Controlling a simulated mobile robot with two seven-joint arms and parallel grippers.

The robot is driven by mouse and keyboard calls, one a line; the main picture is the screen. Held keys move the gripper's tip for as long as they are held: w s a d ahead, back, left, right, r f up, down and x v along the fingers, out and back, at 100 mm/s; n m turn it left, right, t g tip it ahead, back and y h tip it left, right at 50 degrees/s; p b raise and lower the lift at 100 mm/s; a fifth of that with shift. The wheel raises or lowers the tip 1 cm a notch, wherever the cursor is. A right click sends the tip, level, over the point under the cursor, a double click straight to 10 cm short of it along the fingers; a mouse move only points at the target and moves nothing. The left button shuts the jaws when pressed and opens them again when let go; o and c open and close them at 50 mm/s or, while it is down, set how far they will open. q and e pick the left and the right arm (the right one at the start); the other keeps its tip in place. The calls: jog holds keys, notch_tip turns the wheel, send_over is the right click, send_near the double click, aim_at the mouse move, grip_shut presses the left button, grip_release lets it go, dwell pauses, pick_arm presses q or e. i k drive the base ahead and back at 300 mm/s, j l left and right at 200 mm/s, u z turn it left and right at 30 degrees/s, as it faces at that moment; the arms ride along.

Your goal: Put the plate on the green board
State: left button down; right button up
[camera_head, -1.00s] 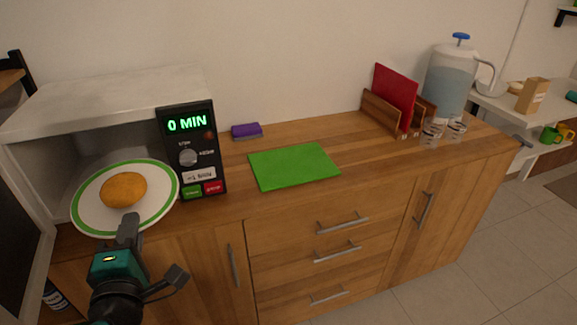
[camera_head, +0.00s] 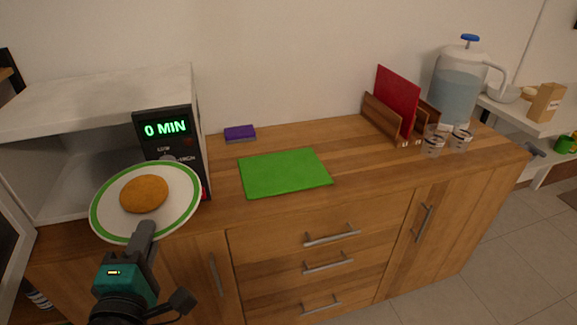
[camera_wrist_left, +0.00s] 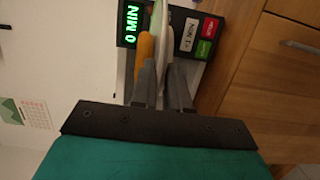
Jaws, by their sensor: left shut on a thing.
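The white plate with a green rim (camera_head: 178,216) is held up in front of the microwave, with a round orange-brown food piece (camera_head: 144,194) on it. My left gripper (camera_head: 147,232) is shut on the plate's near edge. In the left wrist view the plate (camera_wrist_left: 163,45) shows edge-on between the fingers (camera_wrist_left: 163,88), with the food (camera_wrist_left: 144,58) beside it. The green board (camera_head: 285,173) lies flat and bare on the wooden counter, to the right of the plate and apart from it. My right gripper is not in view.
The open microwave (camera_head: 95,92) stands at the left, its display reading 0 MIN. A purple sponge (camera_head: 240,133) lies behind the board. A rack with a red board (camera_head: 396,101), glasses (camera_head: 434,147) and a water jug (camera_head: 457,88) stand at the right. Counter right of the board is clear.

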aim_at(287, 182)
jog(key=i+l+u, duration=0.1)
jog(key=l, duration=0.4)
jog(key=i+l+u, duration=0.1)
jog(key=l, duration=0.45)
jog(key=i+l+u, duration=0.1)
jog(key=l, duration=0.45)
jog(key=i+l+u, duration=0.1)
jog(key=l, duration=0.45)
jog(key=i+l+u, duration=0.1)
jog(key=l, duration=0.45)
jog(key=i, duration=0.1)
